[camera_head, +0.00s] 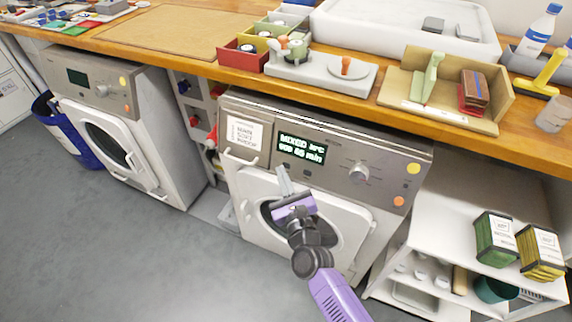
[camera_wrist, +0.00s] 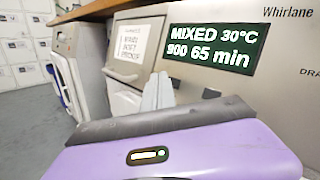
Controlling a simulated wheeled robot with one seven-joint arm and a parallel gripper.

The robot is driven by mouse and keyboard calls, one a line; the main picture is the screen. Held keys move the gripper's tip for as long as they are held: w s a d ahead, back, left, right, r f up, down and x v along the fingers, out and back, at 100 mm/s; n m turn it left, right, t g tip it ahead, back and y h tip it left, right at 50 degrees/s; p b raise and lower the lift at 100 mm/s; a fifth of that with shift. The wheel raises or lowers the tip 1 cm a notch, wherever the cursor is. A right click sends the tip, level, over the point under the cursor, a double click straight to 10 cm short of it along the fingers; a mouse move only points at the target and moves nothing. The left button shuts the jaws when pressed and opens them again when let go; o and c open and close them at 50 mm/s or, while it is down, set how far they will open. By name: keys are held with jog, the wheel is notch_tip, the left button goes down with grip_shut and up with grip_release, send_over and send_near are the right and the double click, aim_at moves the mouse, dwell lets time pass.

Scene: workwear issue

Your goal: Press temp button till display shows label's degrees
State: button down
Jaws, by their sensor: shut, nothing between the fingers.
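The nearer washing machine (camera_head: 300,155) has a dark display (camera_head: 301,149) with lit text. In the wrist view the display (camera_wrist: 212,46) reads MIXED 30°C, 900, 65 min. A white printed label (camera_head: 244,132) is on the panel left of the display; it also shows in the wrist view (camera_wrist: 132,43), its print too blurred to read surely. My gripper (camera_head: 283,180) is shut and empty, fingertips (camera_wrist: 158,92) in front of the panel, below the display's left part.
A round knob (camera_head: 359,172) and yellow (camera_head: 414,168) and orange (camera_head: 399,201) buttons are on the panel's right. A second washer (camera_head: 110,120) stands left. The wooden worktop (camera_head: 385,113) overhangs the machine. A shelf unit (camera_head: 450,190) stands right. Floor in front is free.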

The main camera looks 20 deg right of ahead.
jog(key=s+a+p, duration=0.1)
jog(key=s+a+r+p, duration=0.1)
jog(key=s+a+p, duration=0.1)
jog(key=shift+s+a+r, duration=0.15)
jog(key=shift+a+r, duration=0.05)
jog(key=shift+r, duration=0.05)
dwell(0.4)
dwell(3.3)
jog(key=s+a+f+y+b, duration=0.1)
jog(key=s+a+f+b, duration=0.1)
jog(key=a+b, duration=0.25)
jog(key=r, duration=0.1)
jog(key=d+r, duration=0.1)
jog(key=d+r+h, duration=0.1)
jog(key=shift+s+b, duration=0.3)
jog(key=shift+b, duration=0.1)
